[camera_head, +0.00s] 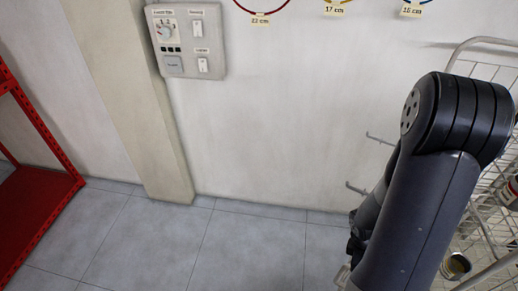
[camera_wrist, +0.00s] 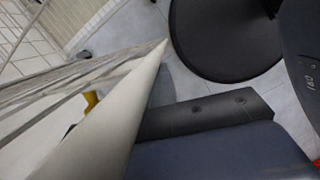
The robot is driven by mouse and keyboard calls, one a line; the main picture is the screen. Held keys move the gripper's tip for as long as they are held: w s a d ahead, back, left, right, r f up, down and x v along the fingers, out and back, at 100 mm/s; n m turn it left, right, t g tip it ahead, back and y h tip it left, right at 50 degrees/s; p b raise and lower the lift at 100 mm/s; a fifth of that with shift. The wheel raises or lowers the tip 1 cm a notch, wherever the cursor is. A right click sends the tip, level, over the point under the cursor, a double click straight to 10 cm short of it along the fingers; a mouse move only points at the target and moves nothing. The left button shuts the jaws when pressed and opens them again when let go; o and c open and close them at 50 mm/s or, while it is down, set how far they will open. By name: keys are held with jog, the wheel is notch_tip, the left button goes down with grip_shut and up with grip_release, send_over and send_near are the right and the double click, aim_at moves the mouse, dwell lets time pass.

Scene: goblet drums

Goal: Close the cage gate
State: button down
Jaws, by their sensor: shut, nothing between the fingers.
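A pale wire cage (camera_head: 484,41) stands at the right edge of the head view, with wire mesh sides and items inside. My dark arm covers much of it, so I cannot tell which part is the gate or how far it stands open. Thin wires also show at the upper left of the wrist view (camera_wrist: 22,38). My gripper (camera_head: 343,275) is low in the head view, left of the cage, mostly hidden behind my arm. It is shut and empty. I cannot tell whether it touches the cage.
Two thin metal prongs (camera_head: 357,188) stick out left of my arm. A tin (camera_head: 456,266) shows low by the cage. A wall control panel (camera_head: 186,41), a pillar (camera_head: 150,110) and a red shelf (camera_head: 35,215) are left. The tiled floor (camera_head: 250,245) between is clear.

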jog(key=s+d+n, duration=0.2)
jog(key=s+d, duration=0.3)
jog(key=d, duration=0.6)
jog(key=shift+s+n+t+p, duration=0.3)
jog(key=shift+p, duration=0.05)
jog(key=shift+a, duration=0.1)
